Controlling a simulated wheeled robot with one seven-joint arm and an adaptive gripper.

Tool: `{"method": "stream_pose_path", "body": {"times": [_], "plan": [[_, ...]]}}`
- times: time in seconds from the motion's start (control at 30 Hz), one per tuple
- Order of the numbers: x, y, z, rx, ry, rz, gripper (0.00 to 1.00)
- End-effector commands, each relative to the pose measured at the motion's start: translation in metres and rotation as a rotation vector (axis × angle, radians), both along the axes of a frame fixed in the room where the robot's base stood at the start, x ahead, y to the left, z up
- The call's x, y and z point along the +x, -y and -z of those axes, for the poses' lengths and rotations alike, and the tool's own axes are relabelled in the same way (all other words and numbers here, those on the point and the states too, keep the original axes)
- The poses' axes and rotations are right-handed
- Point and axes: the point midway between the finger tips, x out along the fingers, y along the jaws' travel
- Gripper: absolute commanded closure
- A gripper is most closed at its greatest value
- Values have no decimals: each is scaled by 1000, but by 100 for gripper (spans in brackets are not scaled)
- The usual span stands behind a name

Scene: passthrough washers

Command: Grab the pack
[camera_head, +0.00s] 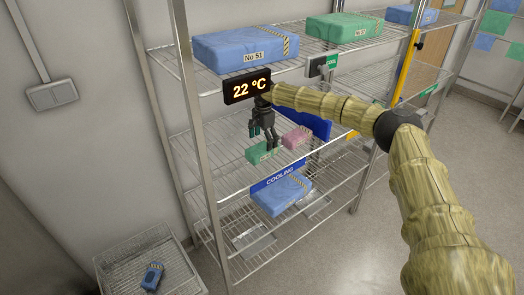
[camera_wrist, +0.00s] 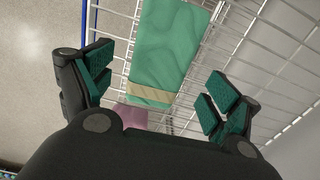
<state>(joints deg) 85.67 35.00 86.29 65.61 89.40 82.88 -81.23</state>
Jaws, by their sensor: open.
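A green pack (camera_head: 262,152) with a tan band lies on the middle wire shelf, below my gripper (camera_head: 263,138). In the wrist view the green pack (camera_wrist: 170,42) lies beyond and between the spread fingers of my gripper (camera_wrist: 160,88), which is open and empty. The fingers point down at the shelf. The gap between fingertips and pack is hard to judge. A smaller pink pack (camera_head: 297,137) lies to the right of the green one. In the wrist view the pink pack (camera_wrist: 130,116) is partly hidden by my gripper's body.
A 22 °C display (camera_head: 247,86) and a blue No 51 pack (camera_head: 235,47) are above. Another green pack (camera_head: 343,27) and a blue pack (camera_head: 411,14) are on top. A blue pack (camera_head: 282,196) lies below, by the COOLING sign (camera_head: 280,178). A basket (camera_head: 118,271) stands lower left.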

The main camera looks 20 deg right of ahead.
Motion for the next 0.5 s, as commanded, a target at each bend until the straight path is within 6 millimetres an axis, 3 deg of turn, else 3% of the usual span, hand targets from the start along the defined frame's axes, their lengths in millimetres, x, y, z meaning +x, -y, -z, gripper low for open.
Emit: {"method": "stream_pose_path", "body": {"times": [0.5], "plan": [[-2, -3, 42, -1, -1, 1, 11]]}}
